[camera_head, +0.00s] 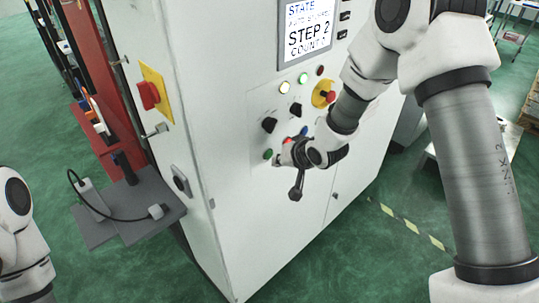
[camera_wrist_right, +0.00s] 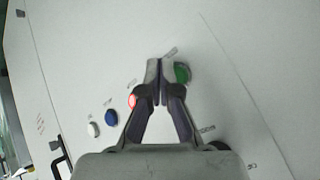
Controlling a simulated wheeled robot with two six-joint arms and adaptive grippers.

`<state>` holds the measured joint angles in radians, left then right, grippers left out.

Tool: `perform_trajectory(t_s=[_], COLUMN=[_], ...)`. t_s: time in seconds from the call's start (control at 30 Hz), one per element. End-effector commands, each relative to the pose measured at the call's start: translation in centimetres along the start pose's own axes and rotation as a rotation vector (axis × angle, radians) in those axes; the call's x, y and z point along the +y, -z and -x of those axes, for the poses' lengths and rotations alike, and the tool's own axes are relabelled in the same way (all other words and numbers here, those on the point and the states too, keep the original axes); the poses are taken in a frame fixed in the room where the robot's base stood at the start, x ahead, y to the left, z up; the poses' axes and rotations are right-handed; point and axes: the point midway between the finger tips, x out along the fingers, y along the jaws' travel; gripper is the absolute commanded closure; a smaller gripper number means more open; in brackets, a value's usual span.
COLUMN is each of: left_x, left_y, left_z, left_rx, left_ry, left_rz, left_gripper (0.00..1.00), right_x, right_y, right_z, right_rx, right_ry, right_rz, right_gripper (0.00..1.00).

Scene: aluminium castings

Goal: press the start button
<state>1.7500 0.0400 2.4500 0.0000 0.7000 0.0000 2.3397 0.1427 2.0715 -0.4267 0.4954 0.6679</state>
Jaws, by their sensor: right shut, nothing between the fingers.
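A white machine cabinet (camera_head: 230,130) carries a control panel. A green button (camera_head: 267,154) sits at the panel's lower left; I take it as the start button, but its label is not readable. It also shows in the right wrist view (camera_wrist_right: 183,73), just right of the fingertips and partly behind them. My right gripper (camera_head: 277,161) is shut and empty, its tips at the panel beside the green button. In the right wrist view the closed tips (camera_wrist_right: 160,63) overlap the button's left side; I cannot tell whether they touch it. My left gripper is out of view.
A lit red button (camera_wrist_right: 132,100), a blue button (camera_wrist_right: 111,117) and a white button (camera_wrist_right: 93,130) run in a row. Black knobs (camera_head: 269,125) and a red emergency stop (camera_head: 328,96) sit above. A screen (camera_head: 306,30) reads STEP 2. A grey shelf (camera_head: 130,207) juts out left.

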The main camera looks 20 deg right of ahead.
Motion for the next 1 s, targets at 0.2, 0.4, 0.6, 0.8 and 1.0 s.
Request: perform_trajectory(t_s=[0.2, 0.4, 0.6, 0.8, 1.0], left_x=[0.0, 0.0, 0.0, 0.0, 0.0], left_y=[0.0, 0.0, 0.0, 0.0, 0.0], left_z=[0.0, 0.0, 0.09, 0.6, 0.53], left_rx=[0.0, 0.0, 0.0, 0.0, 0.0], left_ry=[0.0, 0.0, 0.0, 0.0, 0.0], left_rz=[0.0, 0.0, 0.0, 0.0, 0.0], left_gripper=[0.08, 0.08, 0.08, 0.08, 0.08], right_x=[0.0, 0.0, -0.05, -0.45, -0.44], right_y=[0.0, 0.0, 0.06, 0.47, 0.43], right_z=[0.01, 0.01, -0.01, -0.42, -0.56], right_rx=[0.0, 0.0, 0.0, 0.0, 0.0], right_ry=[0.0, 0.0, 0.0, 0.0, 0.0], right_rz=[0.0, 0.0, 0.0, 0.001, 0.0], right_gripper=[1.0, 1.0, 1.0, 1.0, 1.0])
